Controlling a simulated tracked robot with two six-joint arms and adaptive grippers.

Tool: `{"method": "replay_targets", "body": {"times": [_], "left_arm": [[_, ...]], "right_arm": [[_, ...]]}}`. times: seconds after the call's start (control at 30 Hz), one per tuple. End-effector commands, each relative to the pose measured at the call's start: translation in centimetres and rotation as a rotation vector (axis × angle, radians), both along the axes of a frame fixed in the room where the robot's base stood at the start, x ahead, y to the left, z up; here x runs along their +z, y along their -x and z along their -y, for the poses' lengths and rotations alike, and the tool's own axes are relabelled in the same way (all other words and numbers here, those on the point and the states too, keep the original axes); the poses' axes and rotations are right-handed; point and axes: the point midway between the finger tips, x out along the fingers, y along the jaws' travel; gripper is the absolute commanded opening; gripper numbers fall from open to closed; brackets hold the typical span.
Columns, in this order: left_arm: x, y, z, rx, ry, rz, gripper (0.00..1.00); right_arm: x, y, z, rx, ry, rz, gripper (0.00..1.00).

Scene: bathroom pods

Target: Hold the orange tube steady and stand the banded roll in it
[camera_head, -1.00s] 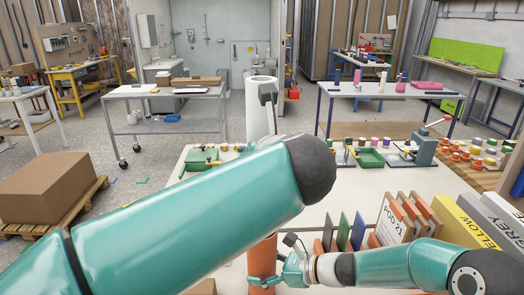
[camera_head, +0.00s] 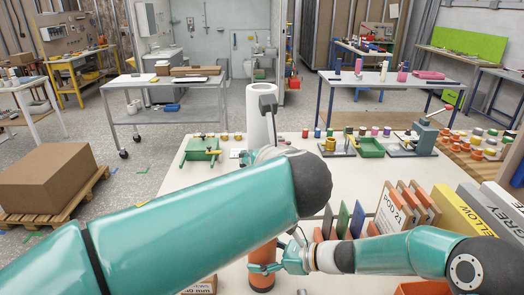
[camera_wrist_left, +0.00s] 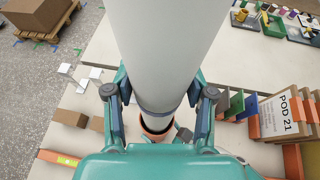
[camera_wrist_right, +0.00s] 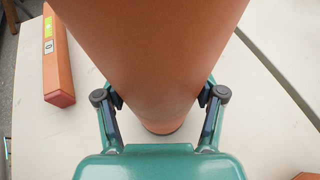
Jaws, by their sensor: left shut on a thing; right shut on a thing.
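The banded roll (camera_head: 261,125) is a tall pale cylinder, upright, in the head view. My left gripper (camera_wrist_left: 157,97) is shut on it, and the head view shows the gripper only partly, behind my left arm. In the left wrist view a dark band (camera_wrist_left: 158,111) rings the roll near its lower end. The orange tube (camera_head: 262,250) stands upright below the roll, and its dark open mouth (camera_wrist_left: 157,125) shows right under the roll's end. I cannot tell whether the end is inside the mouth. My right gripper (camera_head: 265,268) is shut on the tube's side.
An orange bar (camera_wrist_right: 57,60) lies beside the tube.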

Motion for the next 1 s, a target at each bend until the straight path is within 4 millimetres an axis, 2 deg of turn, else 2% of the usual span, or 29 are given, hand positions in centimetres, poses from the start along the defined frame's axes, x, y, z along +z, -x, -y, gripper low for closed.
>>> {"method": "replay_targets", "body": {"times": [0.33, 0.67, 0.7, 0.87, 1.0], "left_arm": [[-1.3, 0.0, 0.0, -0.001, -0.001, 0.000, 0.14], [-1.5, 0.0, 0.0, -0.001, 0.000, 0.001, 0.14], [-1.4, 0.0, 0.0, -0.001, 0.000, 0.001, 0.56], [-1.4, 0.0, 0.0, -0.001, 0.000, 0.001, 0.82], [-1.5, 0.0, 0.0, -0.001, 0.000, 0.000, 0.83]], "right_arm": [[0.0, 0.0, 0.0, 0.000, -0.001, 0.000, 0.31], [0.0, 0.0, 0.0, 0.000, -0.001, 0.000, 0.31], [0.0, 0.0, 0.0, 0.000, -0.001, 0.000, 0.31], [0.0, 0.0, 0.0, 0.000, -0.001, 0.000, 0.31], [0.0, 0.0, 0.0, 0.000, -0.001, 0.000, 0.31]]}}
